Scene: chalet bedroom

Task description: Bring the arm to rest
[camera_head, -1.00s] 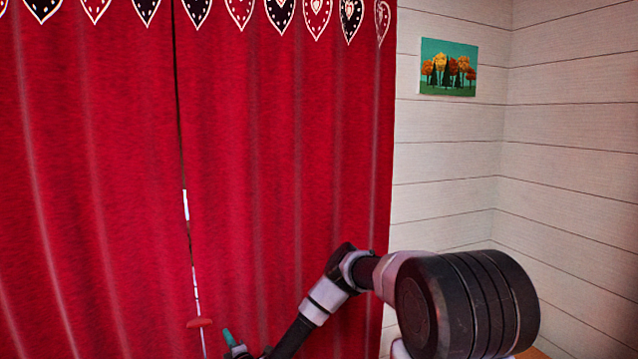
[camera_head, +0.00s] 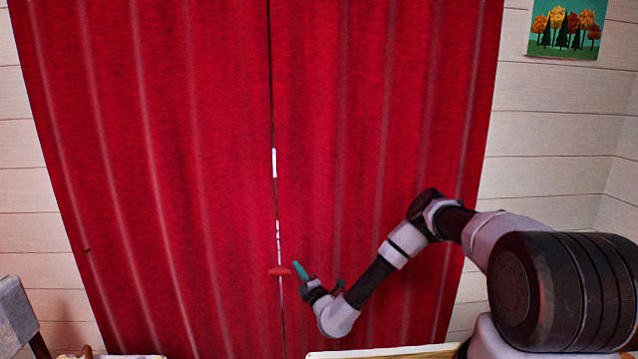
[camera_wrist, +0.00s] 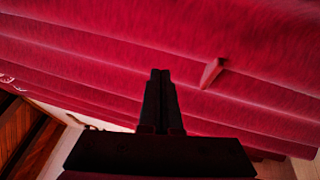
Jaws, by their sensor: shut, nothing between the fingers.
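My arm reaches in from the right in the head view, bent down and then up at the wrist. My gripper (camera_head: 297,264) ends in a teal tip in front of the red curtain (camera_head: 370,150), near its middle gap. In the wrist view my gripper (camera_wrist: 160,72) shows as two dark fingers side by side, shut with nothing between them. They point toward the curtain folds (camera_wrist: 100,55). Whether they touch the cloth cannot be told.
A small red piece (camera_head: 279,271) sits at the curtain gap beside my gripper; it also shows in the wrist view (camera_wrist: 212,73). A grey chair (camera_head: 15,315) stands at lower left. A pale edge (camera_head: 385,352) runs along the bottom. A tree picture (camera_head: 565,28) hangs on the plank wall.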

